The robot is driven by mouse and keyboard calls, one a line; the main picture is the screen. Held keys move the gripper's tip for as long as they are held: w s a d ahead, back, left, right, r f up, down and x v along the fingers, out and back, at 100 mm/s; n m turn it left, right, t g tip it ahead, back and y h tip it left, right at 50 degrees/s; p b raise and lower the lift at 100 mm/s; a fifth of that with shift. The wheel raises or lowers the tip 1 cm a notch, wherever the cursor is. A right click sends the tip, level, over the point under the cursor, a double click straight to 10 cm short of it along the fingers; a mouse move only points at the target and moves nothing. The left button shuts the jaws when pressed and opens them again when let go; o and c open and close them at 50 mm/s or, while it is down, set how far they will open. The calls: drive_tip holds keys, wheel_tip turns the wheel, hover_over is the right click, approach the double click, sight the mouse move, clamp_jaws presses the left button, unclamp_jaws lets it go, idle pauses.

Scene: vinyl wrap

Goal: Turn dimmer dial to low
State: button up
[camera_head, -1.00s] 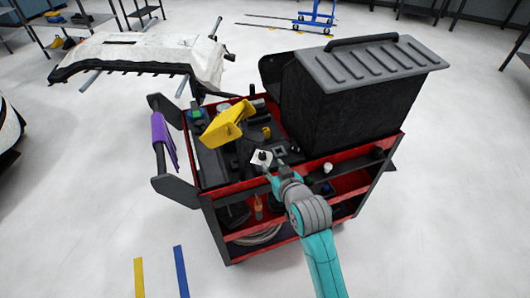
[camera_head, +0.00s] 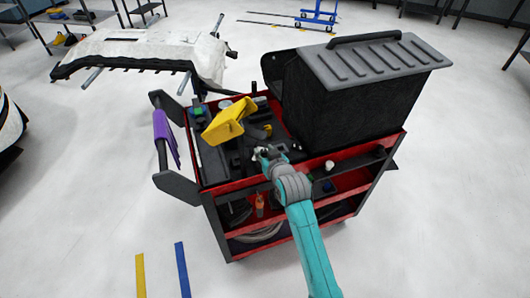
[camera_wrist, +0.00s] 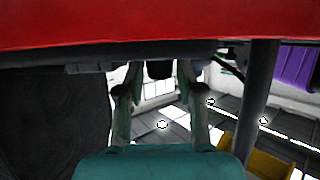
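The dimmer dial appears to be the dark round knob (camera_wrist: 160,69) between my fingertips in the wrist view, which is upside down. My gripper (camera_wrist: 160,78) is open, with one finger on each side of the knob and a gap visible at each side. I cannot tell whether either fingertip touches it. In the head view my gripper (camera_head: 263,155) is over the top of the red and black cart, where it mostly hides the dial and its white plate. The dial's setting cannot be read.
The cart (camera_head: 237,185) has a red rim close to my gripper. A purple cloth (camera_head: 165,137) hangs at the cart's left side.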

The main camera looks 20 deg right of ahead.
clamp_jaws()
drive_tip(key=shift+d+n+y, duration=0.15)
drive_tip(key=shift+n+y, duration=0.25)
drive_tip(key=shift+y, duration=0.1)
drive_tip(key=n+y, duration=0.1)
drive_tip(key=n+g+y, duration=0.1)
drive_tip(key=y, duration=0.1)
drive_tip(key=n+y, duration=0.1)
drive_tip(key=n, duration=0.1)
drive_tip(key=shift+w+d+y, duration=0.1)
drive_tip(key=shift+d+y, duration=0.15)
drive_tip(key=shift+y, duration=0.05)
drive_tip(key=n+g+y, duration=0.4)
drive_tip(key=n, duration=0.1)
drive_tip(key=shift+w+g+y, duration=0.1)
drive_tip(key=shift+g+y, duration=0.2)
drive_tip(key=shift+y, duration=0.1)
drive_tip(key=shift+n, duration=0.3)
drive_tip(key=shift+f, duration=0.1)
unclamp_jaws()
